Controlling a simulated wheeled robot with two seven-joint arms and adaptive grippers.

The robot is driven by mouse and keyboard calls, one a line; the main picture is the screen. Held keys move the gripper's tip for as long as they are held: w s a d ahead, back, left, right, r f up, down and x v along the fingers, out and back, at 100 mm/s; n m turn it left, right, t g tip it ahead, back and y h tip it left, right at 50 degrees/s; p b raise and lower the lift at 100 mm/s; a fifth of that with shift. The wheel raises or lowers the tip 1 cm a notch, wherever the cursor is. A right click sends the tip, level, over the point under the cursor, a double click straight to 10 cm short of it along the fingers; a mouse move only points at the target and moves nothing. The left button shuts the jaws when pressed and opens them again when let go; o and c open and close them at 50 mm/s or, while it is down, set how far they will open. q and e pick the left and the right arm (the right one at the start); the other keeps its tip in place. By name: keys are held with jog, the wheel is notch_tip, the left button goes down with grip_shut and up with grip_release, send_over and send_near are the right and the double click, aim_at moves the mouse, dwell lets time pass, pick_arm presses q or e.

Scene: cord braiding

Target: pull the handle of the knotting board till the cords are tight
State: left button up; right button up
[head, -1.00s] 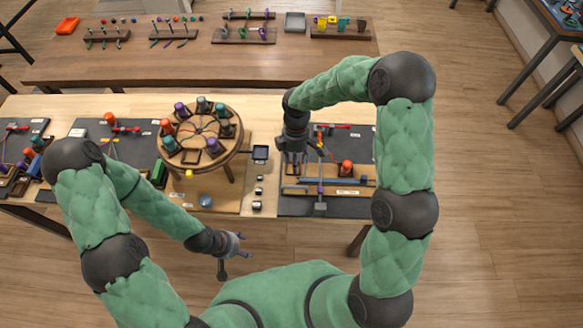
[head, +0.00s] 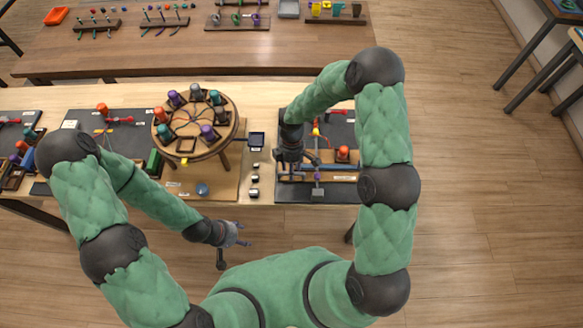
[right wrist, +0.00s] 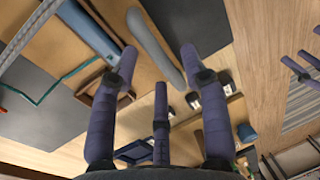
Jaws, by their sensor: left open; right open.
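The knotting board (head: 335,196) is a dark panel at the right of the near table, with a brown wooden block, a blue bar and cords on it. A grey T-shaped piece (head: 318,190), which looks like the handle, stands at its front. My right gripper (head: 300,160) is open and empty over the board's left part, and its arm hides some of the board. In the right wrist view a grey rod (right wrist: 157,47) shows just beyond the open fingers, not held. My left gripper (head: 238,236) is open and empty in front of the table, over the floor.
A round braiding disc (head: 190,145) with several coloured bobbins stands left of the board. A small dark tray (head: 257,141) and small blocks (head: 254,180) lie between them. More boards lie at the far left. A second table (head: 180,55) stands behind.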

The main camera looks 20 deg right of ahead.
aim_at(291, 189)
grip_shut()
jog(key=shift+s+a, duration=0.2)
jog(key=shift+s, duration=0.55)
jog(key=shift+s+a, duration=0.25)
jog(key=shift+s, duration=0.55)
jog(key=shift+s+a, duration=0.2)
jog(key=shift+s, duration=0.65)
grip_release()
jog(key=shift+s, duration=0.1)
